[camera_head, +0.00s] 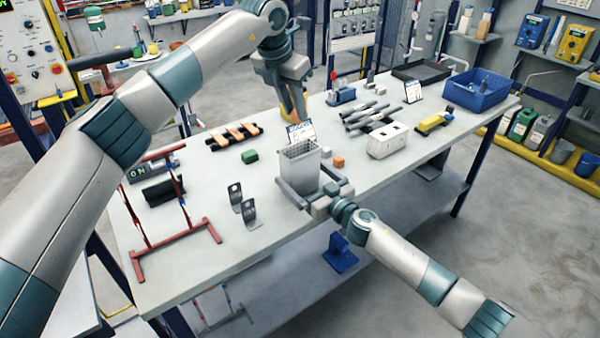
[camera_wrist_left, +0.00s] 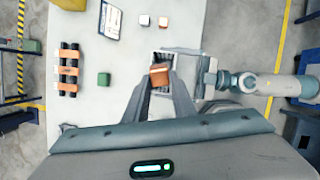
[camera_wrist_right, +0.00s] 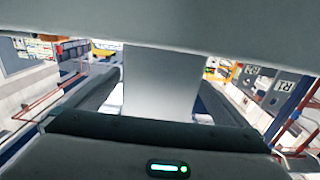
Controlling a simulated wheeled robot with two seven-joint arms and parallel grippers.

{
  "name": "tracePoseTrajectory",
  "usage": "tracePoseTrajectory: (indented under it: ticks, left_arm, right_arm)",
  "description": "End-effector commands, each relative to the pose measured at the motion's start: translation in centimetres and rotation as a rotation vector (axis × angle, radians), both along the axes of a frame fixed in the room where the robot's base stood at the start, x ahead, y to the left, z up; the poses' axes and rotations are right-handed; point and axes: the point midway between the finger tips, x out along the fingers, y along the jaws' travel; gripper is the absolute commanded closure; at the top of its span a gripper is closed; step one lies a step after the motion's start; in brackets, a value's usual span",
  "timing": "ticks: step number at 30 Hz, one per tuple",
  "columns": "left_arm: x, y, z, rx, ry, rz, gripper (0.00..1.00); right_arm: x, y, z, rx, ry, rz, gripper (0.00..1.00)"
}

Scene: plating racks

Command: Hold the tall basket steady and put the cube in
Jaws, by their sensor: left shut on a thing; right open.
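The tall grey basket (camera_head: 301,171) stands upright on the table, its open top facing up. My right gripper (camera_head: 308,192) is open, with one finger on each side of the basket's lower part. In the right wrist view the basket's pale wall (camera_wrist_right: 162,80) fills the space between the fingers; I cannot tell whether they touch it. My left gripper (camera_wrist_left: 160,82) is shut on an orange-brown cube (camera_wrist_left: 159,72). In the head view the left gripper (camera_head: 296,118) is above the basket, and in the left wrist view the cube overlaps the basket's opening (camera_wrist_left: 163,57).
A green block (camera_head: 249,156) and an orange block (camera_head: 338,162) lie near the basket. Metal brackets (camera_head: 243,200) and a red rack (camera_head: 180,248) are to the left. A white box (camera_head: 388,141) is to the right.

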Motion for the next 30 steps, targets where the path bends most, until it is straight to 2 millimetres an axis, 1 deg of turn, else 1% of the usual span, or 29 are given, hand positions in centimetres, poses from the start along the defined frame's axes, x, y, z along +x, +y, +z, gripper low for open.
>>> tracePoseTrajectory:
  ticks: [3, 6, 16, 17, 18, 20, 21, 22, 23, 30]
  left_arm:
    - [0.01, -0.02, 0.07, -0.001, -0.001, 0.000, 1.00]
    - [0.00, -0.02, 0.08, -0.001, -0.001, 0.000, 1.00]
    - [0.01, -0.02, 0.07, -0.001, -0.001, 0.000, 1.00]
    - [0.01, -0.02, 0.07, -0.001, -0.001, 0.000, 1.00]
    - [0.01, -0.02, 0.07, -0.001, -0.001, 0.000, 1.00]
    - [0.01, -0.02, 0.07, -0.001, -0.001, 0.000, 1.00]
    - [0.01, -0.02, 0.07, -0.001, -0.001, 0.000, 1.00]
    - [0.01, -0.02, 0.07, -0.001, -0.001, 0.000, 1.00]
    - [0.01, -0.02, 0.07, -0.001, -0.001, 0.000, 1.00]
    - [0.01, -0.02, 0.07, -0.001, -0.001, 0.000, 1.00]
  right_arm:
    - [0.87, 0.59, 0.05, -0.001, -0.001, -0.001, 0.00]
    - [1.21, 0.89, 0.05, 0.000, 0.000, 0.000, 0.00]
    - [1.35, 1.00, 0.00, -0.001, 0.000, 0.000, 0.00]
    - [1.35, 1.00, 0.00, -0.001, 0.000, 0.000, 0.02]
    - [1.35, 1.00, 0.00, -0.001, 0.000, 0.000, 0.12]
    - [1.35, 0.99, 0.00, -0.001, 0.000, 0.000, 0.26]
    - [1.35, 0.99, 0.00, -0.001, 0.000, 0.000, 0.36]
    - [1.35, 0.99, 0.00, -0.001, 0.000, 0.000, 0.43]
    - [1.35, 0.99, 0.00, -0.001, 0.000, 0.000, 0.45]
    - [1.34, 0.98, -0.01, -0.001, 0.000, 0.000, 0.45]
